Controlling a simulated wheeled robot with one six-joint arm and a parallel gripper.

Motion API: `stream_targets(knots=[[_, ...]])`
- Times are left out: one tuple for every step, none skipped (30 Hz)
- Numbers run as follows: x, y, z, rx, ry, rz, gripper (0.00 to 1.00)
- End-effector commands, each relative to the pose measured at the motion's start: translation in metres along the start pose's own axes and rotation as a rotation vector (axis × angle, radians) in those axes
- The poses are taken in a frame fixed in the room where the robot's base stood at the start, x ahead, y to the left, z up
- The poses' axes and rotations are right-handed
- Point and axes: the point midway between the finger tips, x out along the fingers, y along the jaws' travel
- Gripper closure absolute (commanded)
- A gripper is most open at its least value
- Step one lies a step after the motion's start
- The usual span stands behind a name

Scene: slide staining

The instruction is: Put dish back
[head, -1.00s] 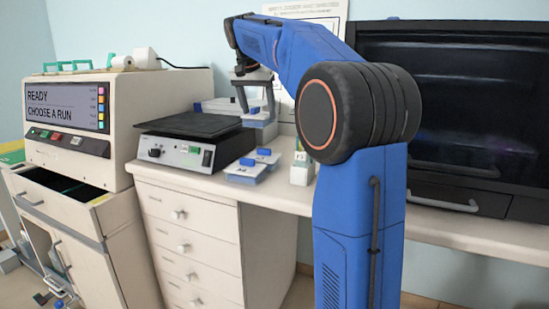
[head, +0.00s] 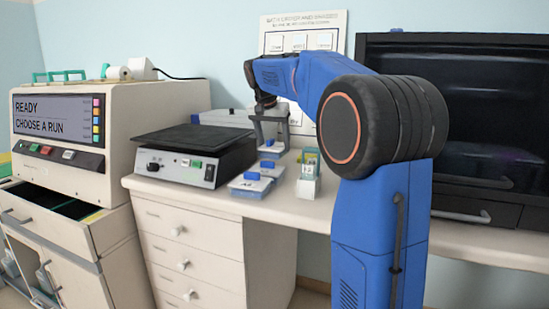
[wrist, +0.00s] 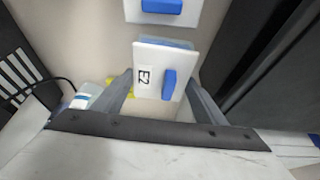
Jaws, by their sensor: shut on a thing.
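My gripper (head: 268,127) is shut on a dish labelled E2, a clear box with a white lid and a blue knob. In the wrist view the held dish (wrist: 150,68) sits level-looking between the two fingers. In the head view the held dish (head: 271,153) is low over the bench, behind two similar blue-knobbed dishes: a nearer dish (head: 245,187) and a farther dish (head: 267,170). Another dish lid with a blue knob (wrist: 160,10) shows at the top of the wrist view. I cannot tell whether the held dish touches the bench.
A black-topped shaker (head: 180,165) stands left of the dishes. A pale lidded box (head: 225,117) is behind. The staining machine (head: 60,140) is far left, with an open drawer below. A dark cabinet (head: 480,120) is at right.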

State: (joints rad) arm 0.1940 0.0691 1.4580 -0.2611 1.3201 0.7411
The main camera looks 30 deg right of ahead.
Motion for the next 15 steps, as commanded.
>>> stream_targets(knots=[[0.003, 0.0, 0.001, 0.0, 0.0, 0.0, 0.63], [0.004, 0.0, 0.002, 0.0, 0.001, 0.0, 0.63], [0.006, 0.0, 0.003, 0.0, 0.0, 0.0, 0.63], [0.007, 0.0, 0.003, 0.0, 0.0, 0.0, 0.63], [0.009, 0.0, 0.004, 0.0, 0.0, 0.0, 0.63], [0.012, 0.0, 0.005, 0.0, 0.0, 0.0, 0.63], [0.015, 0.0, 0.006, 0.0, 0.0, 0.0, 0.63], [0.019, 0.0, 0.008, 0.0, 0.0, 0.0, 0.63], [0.024, 0.0, 0.01, 0.0, -0.001, 0.001, 0.63], [0.028, 0.0, 0.012, 0.001, -0.001, 0.001, 0.63], [0.032, 0.0, 0.014, 0.0, -0.001, 0.001, 0.63], [0.037, 0.0, 0.015, 0.0, 0.0, 0.001, 0.63], [0.039, 0.0, 0.017, 0.0, 0.0, 0.001, 0.63], [0.042, 0.0, 0.018, 0.0, 0.0, 0.001, 0.63], [0.043, 0.0, 0.018, 0.0, 0.0, 0.0, 0.63]])
